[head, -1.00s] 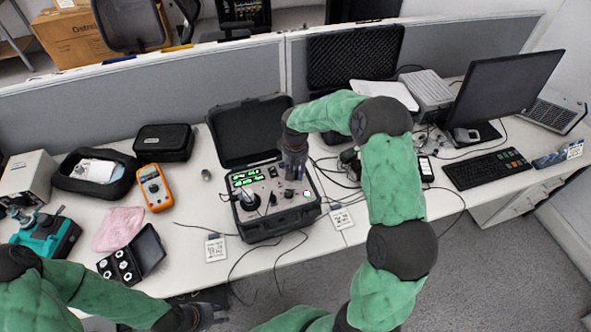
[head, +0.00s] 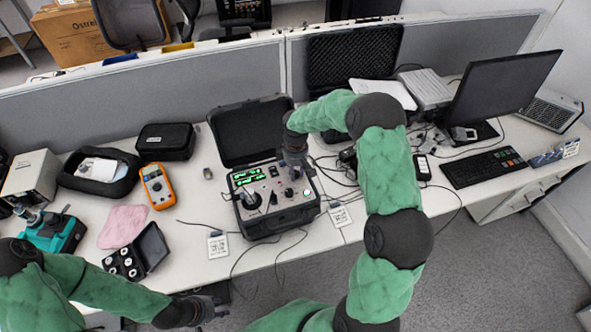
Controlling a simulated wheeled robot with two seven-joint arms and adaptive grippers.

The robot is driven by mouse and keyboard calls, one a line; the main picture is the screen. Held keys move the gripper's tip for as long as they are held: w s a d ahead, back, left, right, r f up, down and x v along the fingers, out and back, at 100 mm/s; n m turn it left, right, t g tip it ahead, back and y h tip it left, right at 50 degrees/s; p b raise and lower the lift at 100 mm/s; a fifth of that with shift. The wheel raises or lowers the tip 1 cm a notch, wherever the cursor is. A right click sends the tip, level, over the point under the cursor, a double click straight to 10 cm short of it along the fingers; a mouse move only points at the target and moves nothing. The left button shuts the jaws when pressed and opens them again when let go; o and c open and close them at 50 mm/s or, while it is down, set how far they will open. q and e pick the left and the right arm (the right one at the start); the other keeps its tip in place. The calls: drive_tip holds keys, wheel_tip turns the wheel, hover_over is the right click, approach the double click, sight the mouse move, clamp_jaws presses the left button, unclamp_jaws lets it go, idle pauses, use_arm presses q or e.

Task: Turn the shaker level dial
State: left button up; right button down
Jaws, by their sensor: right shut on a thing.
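The portable shaker calibrator sits in an open black case (head: 262,226) on the desk. Its panel (head: 265,188) faces up, with lit green displays (head: 245,177), a round shaker head at the left and small dark knobs at the right. My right gripper (head: 296,169) points down at the upper right of the panel. It is shut on the shaker level dial, which it hides almost wholly. My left gripper (head: 212,307) is low in front of the desk's front edge, away from the calibrator; its fingers are too dark to read.
Left of the case are an orange multimeter (head: 157,187), a pink cloth (head: 123,226), a small open black box (head: 137,254) and a teal device (head: 52,234). A white printed card (head: 218,246) lies by the case. Cables hang over the front edge. A monitor (head: 504,88) and keyboard (head: 484,168) stand right.

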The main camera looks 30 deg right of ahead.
idle(0.4)
drive_tip(key=c, duration=1)
unclamp_jaws()
drive_tip(key=shift+r, duration=0.1)
wheel_tip(320, 180, up, 12)
drive_tip(key=shift+f, duration=0.1)
